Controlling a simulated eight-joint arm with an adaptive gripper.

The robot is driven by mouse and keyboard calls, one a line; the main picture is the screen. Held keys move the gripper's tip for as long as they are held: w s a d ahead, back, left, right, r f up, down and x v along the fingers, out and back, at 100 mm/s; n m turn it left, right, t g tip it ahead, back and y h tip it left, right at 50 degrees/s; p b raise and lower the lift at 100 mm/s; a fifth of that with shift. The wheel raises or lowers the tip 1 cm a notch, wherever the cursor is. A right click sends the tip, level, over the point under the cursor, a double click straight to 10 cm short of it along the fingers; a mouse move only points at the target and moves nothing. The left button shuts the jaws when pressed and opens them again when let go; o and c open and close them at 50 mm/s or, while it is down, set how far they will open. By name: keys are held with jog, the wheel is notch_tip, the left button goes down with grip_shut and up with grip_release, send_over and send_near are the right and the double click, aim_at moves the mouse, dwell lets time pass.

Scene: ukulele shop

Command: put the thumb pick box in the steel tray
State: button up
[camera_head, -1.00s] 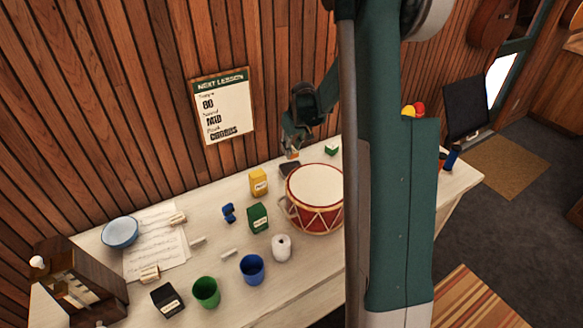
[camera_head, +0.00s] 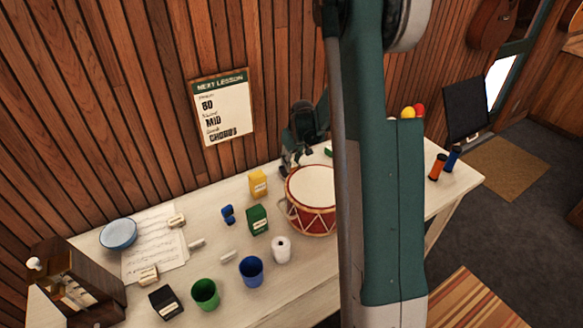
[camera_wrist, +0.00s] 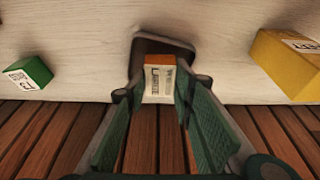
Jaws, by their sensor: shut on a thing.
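A small box (camera_wrist: 159,86) with an orange-brown side and a white label sits between the fingers of my gripper (camera_wrist: 156,92) in the wrist view. I take it for the thumb pick box; its label is not fully readable. My gripper is shut on it. A dark, shallow tray (camera_wrist: 146,43), which I take for the steel tray, lies on the table right behind and around the box in this view. I cannot tell whether the box touches the tray floor. In the head view my gripper (camera_head: 291,162) points down behind the drum and hides the box and most of the tray.
A red drum (camera_head: 311,215) stands close in front of my gripper. A yellow box (camera_head: 258,184) is to the left and a small green box (camera_wrist: 29,72) on the other side. Several cups and boxes fill the table's front left. The wooden wall (camera_head: 150,90) is close behind.

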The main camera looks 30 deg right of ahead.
aim_at(292, 167)
jog(key=shift+f, duration=1.35)
jog(key=shift+f+b, duration=0.2)
jog(key=shift+b, duration=0.15)
jog(key=o, duration=0.5)
jog(key=shift+r, duration=0.25)
jog(key=p+v, duration=0.1)
jog(key=v, duration=1.1)
jog(key=shift+p, duration=0.4)
